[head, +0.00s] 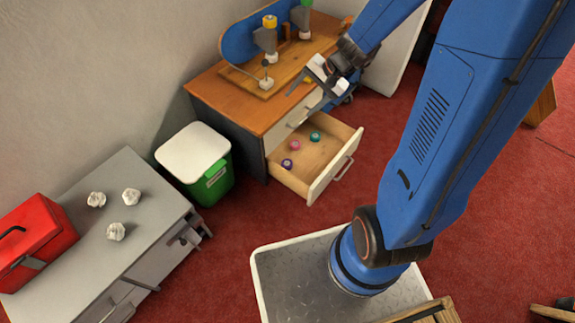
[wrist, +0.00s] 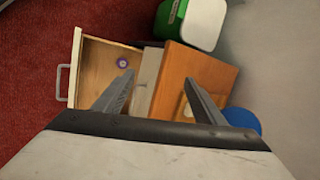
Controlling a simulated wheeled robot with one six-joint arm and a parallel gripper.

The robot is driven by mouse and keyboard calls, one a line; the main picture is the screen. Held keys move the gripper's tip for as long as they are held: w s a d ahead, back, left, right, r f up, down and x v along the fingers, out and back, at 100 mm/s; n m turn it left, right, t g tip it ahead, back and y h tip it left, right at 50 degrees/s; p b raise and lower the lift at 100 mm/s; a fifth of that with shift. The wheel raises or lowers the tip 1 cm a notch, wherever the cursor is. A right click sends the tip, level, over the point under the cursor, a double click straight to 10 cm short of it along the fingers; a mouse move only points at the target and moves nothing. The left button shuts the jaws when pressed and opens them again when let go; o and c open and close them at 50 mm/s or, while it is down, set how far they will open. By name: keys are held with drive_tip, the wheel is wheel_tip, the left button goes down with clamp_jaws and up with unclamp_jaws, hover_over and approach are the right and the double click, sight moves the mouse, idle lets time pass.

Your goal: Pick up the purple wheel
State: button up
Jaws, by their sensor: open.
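The purple wheel (head: 287,164) lies in the open drawer (head: 333,178), near its left end in the head view. It also shows in the wrist view (wrist: 123,60) as a small purple disc on the drawer floor. A pink wheel (head: 295,146) and a teal wheel (head: 315,136) lie in the same drawer. My gripper (head: 306,94) is open and empty, above the front of the wooden bench (head: 211,89). In the wrist view its two fingers (wrist: 158,80) are spread apart, with the purple wheel beyond them, apart from both.
A wooden board with stands (head: 262,92) is on the bench. A green bin with a white lid (head: 206,181) stands left of the drawer. A grey cabinet (head: 82,238) holds crumpled paper balls (head: 131,196) and a red toolbox (head: 32,243). Red carpet is clear before the drawer.

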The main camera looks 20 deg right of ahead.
drive_tip(key=w+d+f+m, duration=0.3)
drive_tip(key=w+f+m, duration=0.15)
drive_tip(key=f, duration=0.65)
drive_tip(key=m+g+h, duration=0.2)
drive_tip(key=m, duration=0.7)
approach(288, 163)
drive_tip(key=s+d+f, duration=0.1)
drive_tip(key=d, duration=0.2)
drive_tip(key=s+d+f, duration=0.1)
drive_tip(key=d+f, duration=0.1)
drive_tip(key=d, duration=0.1)
drive_tip(key=s+d+f, duration=0.2)
drive_tip(key=d, duration=0.1)
drive_tip(key=shift+s+f, duration=0.1)
drive_tip(key=shift+f, duration=0.15)
drive_tip(key=shift+w+a, duration=0.6)
drive_tip(key=shift+a, duration=0.85)
drive_tip(key=shift+w+a, duration=0.6)
drive_tip(key=shift+a, duration=0.8)
drive_tip(key=shift+w+a, duration=0.65)
drive_tip(key=shift+a, duration=0.8)
drive_tip(key=shift+w+a, duration=0.25)
drive_tip(key=shift+a, duration=0.35)
drive_tip(key=shift+w+a, duration=0.25)
drive_tip(key=shift+a, duration=0.35)
drive_tip(key=shift+x, duration=1.15)
drive_tip(key=shift+w+f, duration=0.1)
drive_tip(key=shift+f, duration=0.3)
drive_tip(key=c, duration=1.2)
